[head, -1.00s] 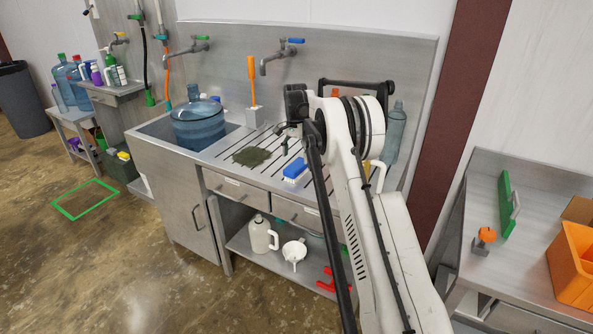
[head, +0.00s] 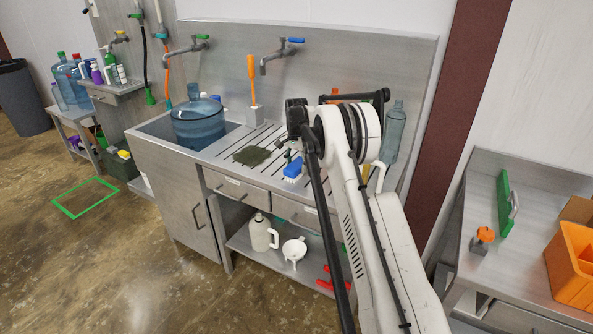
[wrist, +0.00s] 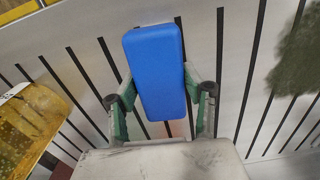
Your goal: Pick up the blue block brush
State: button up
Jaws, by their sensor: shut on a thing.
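The blue block brush (head: 293,169) is on or just above the slotted drainboard of the sink counter in the head view. Its blue top (wrist: 156,72) fills the middle of the wrist view. My gripper (wrist: 162,90) has one green-and-black finger on each side of the brush, shut on its long sides. In the head view my gripper (head: 290,155) is small and partly hidden by my own arm. The bristles are barely visible. I cannot tell whether the brush touches the drainboard.
A dark green cloth or stain (head: 252,155) lies left of the brush. A large blue jug (head: 198,125) sits in the sink. An upright orange-handled tool (head: 252,85) stands behind. A yellowish clear object (wrist: 35,125) is left in the wrist view. A bottle (head: 394,135) stands at right.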

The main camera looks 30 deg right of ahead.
aim_at(295, 164)
jog(key=shift+c, duration=1.2)
jog(key=shift+r, duration=0.15)
jog(key=shift+r, duration=0.3)
jog(key=r, duration=0.1)
jog(key=r+b, duration=0.1)
jog(key=r, duration=0.1)
jog(key=shift+s+a+r, duration=0.1)
jog(key=shift+a+r, duration=0.2)
jog(key=shift+a, duration=0.05)
jog(key=s+a+r+b, duration=0.1)
jog(key=s+a+r, duration=0.3)
jog(key=a, duration=0.6)
notch_tip(295, 164, up, 3)
jog(key=shift+s+f+b, duration=0.15)
jog(key=shift+f+b, duration=0.05)
jog(key=shift+b, duration=0.15)
jog(key=shift+a, duration=0.1)
